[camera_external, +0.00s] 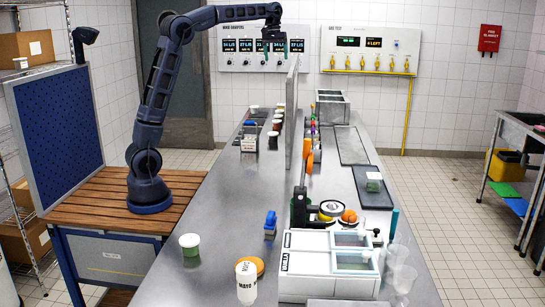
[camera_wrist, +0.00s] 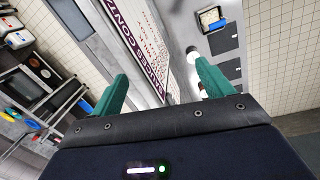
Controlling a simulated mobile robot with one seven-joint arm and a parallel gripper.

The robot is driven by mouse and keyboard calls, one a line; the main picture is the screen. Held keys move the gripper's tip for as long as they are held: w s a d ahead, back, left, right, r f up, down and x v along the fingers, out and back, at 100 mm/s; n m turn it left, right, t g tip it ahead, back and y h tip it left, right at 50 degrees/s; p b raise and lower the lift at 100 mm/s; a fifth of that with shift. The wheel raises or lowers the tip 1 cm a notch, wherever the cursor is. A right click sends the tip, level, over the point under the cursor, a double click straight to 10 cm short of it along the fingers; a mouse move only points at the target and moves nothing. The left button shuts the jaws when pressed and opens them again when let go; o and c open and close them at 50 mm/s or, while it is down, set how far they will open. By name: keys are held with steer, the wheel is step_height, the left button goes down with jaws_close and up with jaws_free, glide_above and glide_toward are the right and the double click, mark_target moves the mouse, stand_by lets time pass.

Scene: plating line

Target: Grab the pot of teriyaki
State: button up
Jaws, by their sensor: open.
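No label reading teriyaki is legible, so I cannot tell which pot it is. A row of small pots with dark or reddish contents stands along the far left part of the steel counter; they include a dark pot (camera_external: 272,141) and others behind it (camera_external: 276,125). A green pot with a white lid (camera_external: 190,246) stands alone at the near left. My gripper (camera_external: 276,50) is high above the far end of the counter, well above the pots. In the wrist view its teal fingers (camera_wrist: 160,84) are spread apart with nothing held between them.
An upright divider panel (camera_external: 292,110) runs along the counter beside the pots. A white mayo jar (camera_external: 246,284), an orange-rimmed lid (camera_external: 252,264) and a blue-topped holder (camera_external: 270,225) stand nearer. White bins (camera_external: 300,265) fill the near right. The left counter middle (camera_external: 225,200) is clear.

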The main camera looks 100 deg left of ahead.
steer(key=a+f+n, duration=0.2)
steer(key=a+f, duration=0.2)
steer(key=a, duration=0.7)
steer(key=n, duration=0.3)
glide_above(273, 133)
steer(key=a, duration=0.1)
steer(key=shift+g+h, duration=0.4)
steer(key=f, duration=3.7)
steer(key=shift+s+a+f, duration=0.2)
steer(key=shift+s+f, duration=0.2)
steer(key=shift+w+d+f, duration=0.1)
steer(key=shift+d+f, duration=0.05)
steer(key=shift+f, duration=0.75)
steer(key=shift+w+d+f, duration=0.1)
steer(key=shift+w+f, duration=0.05)
steer(key=shift+f, duration=0.8)
steer(key=shift+w+d+f, duration=0.1)
steer(key=shift+d+f, duration=0.05)
steer(key=shift+f, duration=0.75)
steer(key=shift+c, duration=0.5)
steer(key=c, duration=0.8)
steer(key=shift+c, duration=0.2)
